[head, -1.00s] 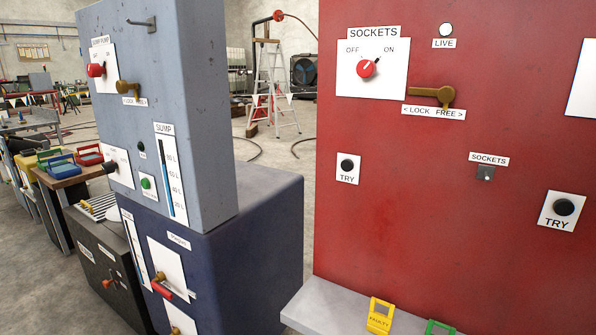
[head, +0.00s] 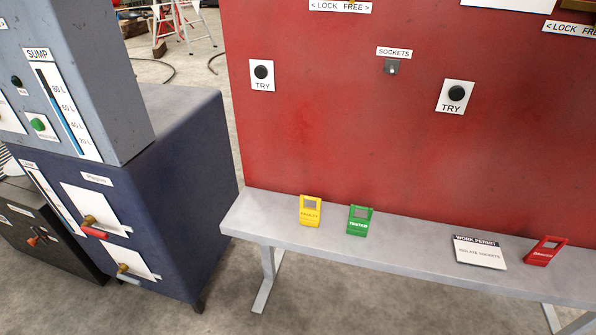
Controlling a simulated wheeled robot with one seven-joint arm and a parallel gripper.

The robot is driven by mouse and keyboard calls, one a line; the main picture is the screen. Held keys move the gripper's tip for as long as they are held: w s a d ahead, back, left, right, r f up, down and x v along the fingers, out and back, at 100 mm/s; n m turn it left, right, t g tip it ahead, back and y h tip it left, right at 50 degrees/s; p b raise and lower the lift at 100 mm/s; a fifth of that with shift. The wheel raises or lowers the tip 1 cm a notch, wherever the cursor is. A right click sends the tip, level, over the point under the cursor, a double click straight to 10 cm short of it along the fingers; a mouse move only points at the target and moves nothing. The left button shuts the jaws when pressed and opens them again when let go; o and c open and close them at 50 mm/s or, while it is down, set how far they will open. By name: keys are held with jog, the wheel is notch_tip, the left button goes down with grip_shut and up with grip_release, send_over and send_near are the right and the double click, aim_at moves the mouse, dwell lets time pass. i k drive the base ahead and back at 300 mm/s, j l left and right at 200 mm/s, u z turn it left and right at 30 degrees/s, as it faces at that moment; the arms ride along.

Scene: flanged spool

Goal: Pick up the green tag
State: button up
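The green tag (head: 358,221) stands on the grey bench (head: 400,254) in front of the red panel. It has a grey window at its top and white lettering that seems to read "TESTED". A yellow tag (head: 311,211) marked "FAULTY" is just to its left, apart from it. My gripper is not in the head view, so I cannot see its state or what it holds.
A work permit card (head: 479,252) and a red tag (head: 545,251) lie to the right on the bench. The red panel (head: 340,140) rises behind. A dark blue cabinet (head: 185,190) stands to the left, with a gap of floor between.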

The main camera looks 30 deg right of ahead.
aim_at(359, 226)
jog(key=z, duration=0.3)
jog(key=i+j+z, duration=0.15)
jog(key=z, duration=0.2)
jog(key=j+z, duration=0.4)
jog(key=i+j+z, duration=0.15)
jog(key=z, duration=0.2)
jog(key=j+z, duration=0.2)
jog(key=j, duration=0.3)
jog(key=k+j+z, duration=0.15)
jog(key=j, duration=0.3)
jog(key=k+j+z, duration=0.2)
jog(key=j, duration=0.25)
jog(key=k+z, duration=0.25)
jog(key=i, duration=0.15)
